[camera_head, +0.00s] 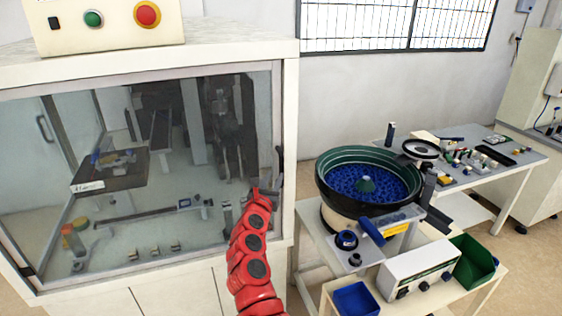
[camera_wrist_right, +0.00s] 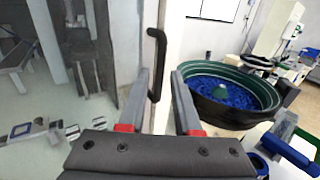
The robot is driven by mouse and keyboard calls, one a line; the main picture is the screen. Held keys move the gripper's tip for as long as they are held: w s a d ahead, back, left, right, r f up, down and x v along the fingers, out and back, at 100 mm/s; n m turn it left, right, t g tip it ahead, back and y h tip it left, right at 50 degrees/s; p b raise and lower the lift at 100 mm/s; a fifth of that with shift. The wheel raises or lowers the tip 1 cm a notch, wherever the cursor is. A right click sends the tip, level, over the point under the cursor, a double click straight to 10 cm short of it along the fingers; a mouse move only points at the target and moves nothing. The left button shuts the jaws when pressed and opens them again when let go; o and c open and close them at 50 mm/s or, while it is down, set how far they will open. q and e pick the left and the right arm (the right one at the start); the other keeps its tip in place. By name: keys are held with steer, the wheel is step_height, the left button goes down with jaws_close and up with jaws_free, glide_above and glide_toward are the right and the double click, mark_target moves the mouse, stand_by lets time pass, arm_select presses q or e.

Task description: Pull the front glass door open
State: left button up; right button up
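The front glass door (camera_head: 150,215) is a large framed pane on the white machine cabinet, and it looks closed. Its black handle (camera_head: 280,162) is on the right edge of the frame. In the right wrist view the handle (camera_wrist_right: 157,50) stands upright, its lower end between the two fingers. My right gripper (camera_head: 270,187) is at the handle in the head view, with its red arm coming from below. In the right wrist view my right gripper (camera_wrist_right: 160,78) is open, with gaps visible beside the handle. Whether a finger touches it I cannot tell. My left gripper is out of view.
A bowl feeder (camera_head: 366,180) with blue parts stands on a table right of the cabinet. A green bin (camera_head: 472,262), a blue bin (camera_head: 355,300) and a white control box (camera_head: 418,270) are at the lower right. A button panel (camera_head: 105,22) tops the cabinet.

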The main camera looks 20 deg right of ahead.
mark_target(281, 165)
steer(key=x, duration=0.7)
steer(key=shift+w+d, duration=0.15)
steer(key=shift+w, duration=0.25)
steer(key=shift+w+d, duration=0.35)
steer(key=shift+d, duration=0.05)
steer(key=shift+c, duration=0.3)
jaws_close()
stand_by(0.5)
